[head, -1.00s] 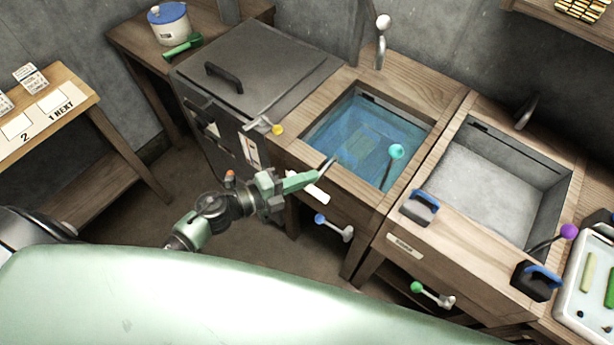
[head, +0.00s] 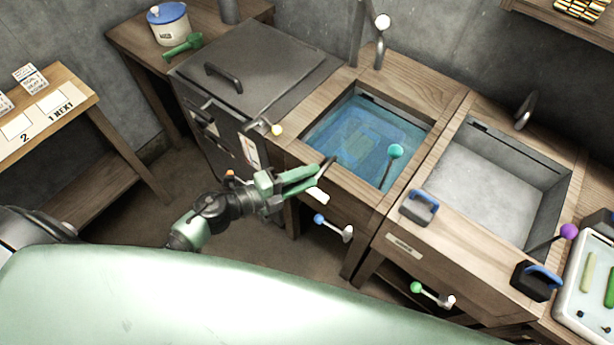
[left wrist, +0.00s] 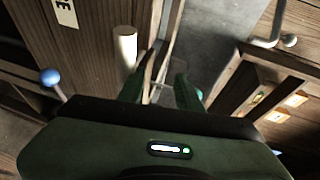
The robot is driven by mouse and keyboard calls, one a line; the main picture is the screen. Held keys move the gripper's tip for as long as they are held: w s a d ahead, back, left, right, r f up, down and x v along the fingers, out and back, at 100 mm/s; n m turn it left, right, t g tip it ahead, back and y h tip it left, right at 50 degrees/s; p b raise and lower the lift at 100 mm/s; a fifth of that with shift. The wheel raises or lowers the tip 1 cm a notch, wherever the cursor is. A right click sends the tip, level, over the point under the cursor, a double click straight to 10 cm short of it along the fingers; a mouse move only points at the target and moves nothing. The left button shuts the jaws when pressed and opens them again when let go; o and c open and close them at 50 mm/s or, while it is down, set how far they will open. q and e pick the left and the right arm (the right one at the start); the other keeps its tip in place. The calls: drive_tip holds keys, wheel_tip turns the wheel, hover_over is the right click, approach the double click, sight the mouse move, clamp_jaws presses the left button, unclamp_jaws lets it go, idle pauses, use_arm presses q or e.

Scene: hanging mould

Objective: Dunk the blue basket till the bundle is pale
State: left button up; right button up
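The blue basket (head: 352,140) lies under the water in the left sink (head: 313,119), its outline blurred. Inside it is a dull greenish-blue shape that may be the bundle; the water hides its true shade. A rod with a teal knob (head: 395,151) stands up at the right side of this sink. My left gripper (head: 321,178) is at the sink's front left edge, outside the water. Its two green fingers are apart, and in the left wrist view (left wrist: 160,90) they straddle a thin strip whose identity I cannot tell. My right gripper is out of view.
A white cylindrical handle (left wrist: 125,47) is close beside the left fingers. A blue-knobbed lever (head: 320,219) sticks out below the sink. A grey sink (head: 490,185) is to the right, with a blue-handled block (head: 420,205) on its front rim. A dark cabinet (head: 255,70) stands left.

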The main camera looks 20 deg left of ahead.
use_arm(q)
drive_tip(key=v, duration=0.8)
drive_tip(key=shift+s+a, duration=0.25)
drive_tip(key=shift+a, duration=0.05)
idle(0.3)
idle(0.4)
drive_tip(key=shift+s, duration=0.1)
